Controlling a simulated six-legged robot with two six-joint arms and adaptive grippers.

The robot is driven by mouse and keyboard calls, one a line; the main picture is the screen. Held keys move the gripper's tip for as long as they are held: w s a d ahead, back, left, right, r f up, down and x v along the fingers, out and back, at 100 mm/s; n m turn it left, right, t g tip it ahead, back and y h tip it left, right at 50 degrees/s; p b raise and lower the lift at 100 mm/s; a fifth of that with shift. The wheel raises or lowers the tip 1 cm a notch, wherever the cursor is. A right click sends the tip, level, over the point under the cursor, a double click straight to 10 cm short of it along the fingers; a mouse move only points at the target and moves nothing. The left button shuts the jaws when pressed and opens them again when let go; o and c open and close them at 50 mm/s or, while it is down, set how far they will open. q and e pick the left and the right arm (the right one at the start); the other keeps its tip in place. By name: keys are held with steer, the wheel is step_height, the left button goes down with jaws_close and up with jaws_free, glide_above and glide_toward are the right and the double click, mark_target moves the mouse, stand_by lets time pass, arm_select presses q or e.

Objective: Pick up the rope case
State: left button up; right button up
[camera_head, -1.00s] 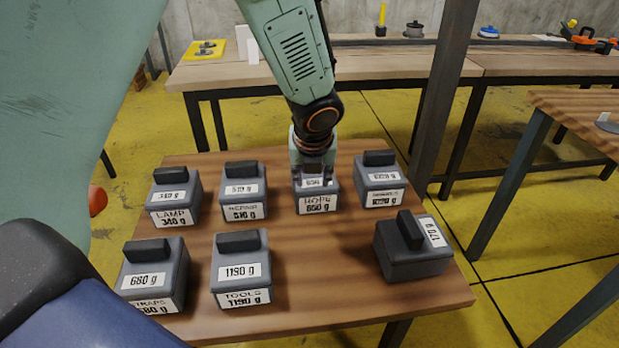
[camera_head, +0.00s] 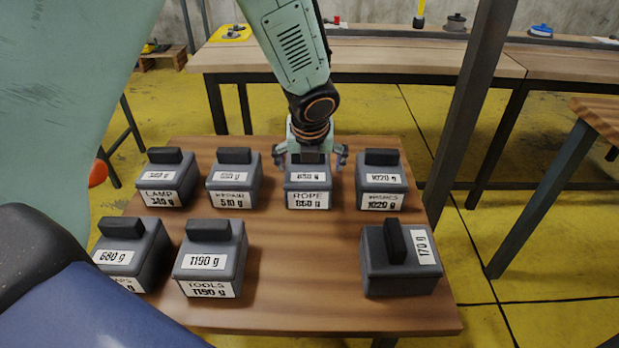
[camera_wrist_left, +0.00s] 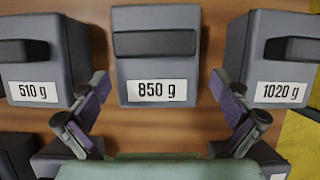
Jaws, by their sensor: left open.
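The rope case (camera_head: 308,189) is a dark grey box with a raised handle and white labels reading ROPE and 850 g. It stands in the back row on the wooden table. My left gripper (camera_head: 311,157) is open at the rope case, with its fingers spread to either side of the handle. In the left wrist view, the rope case (camera_wrist_left: 157,62) lies straight ahead between the open fingers (camera_wrist_left: 165,108), and the fingers appear apart from it. My right gripper is not in view.
The repair case (camera_head: 234,182) stands left of the rope case and the 1020 g case (camera_head: 381,182) right of it. The lamp case (camera_head: 164,179), tools case (camera_head: 210,262), 680 g case (camera_head: 130,252) and a turned 170 g case (camera_head: 400,262) share the table. Bare wood (camera_head: 300,270) lies in front.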

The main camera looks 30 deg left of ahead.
mark_target(308, 168)
arm_select(q)
steer(key=b+x, duration=0.1)
steer(key=x, duration=0.3)
steer(key=b+x, duration=0.1)
steer(key=x, duration=0.1)
steer(key=shift+a+r+b, duration=0.1)
steer(key=shift+a+b, duration=0.25)
steer(key=shift+a, duration=0.05)
steer(key=shift+s+d+r, duration=0.2)
steer(key=shift+d+r, duration=0.15)
steer(key=shift+r, duration=0.05)
steer(key=shift+w+a+f, duration=0.2)
steer(key=shift+a+f, duration=0.1)
steer(key=c, duration=0.4)
steer(key=shift+s+d+r, duration=0.1)
steer(key=shift+d+r, duration=0.05)
steer(key=c, duration=0.9)
steer(key=shift+r, duration=0.1)
steer(key=shift+c, duration=0.8)
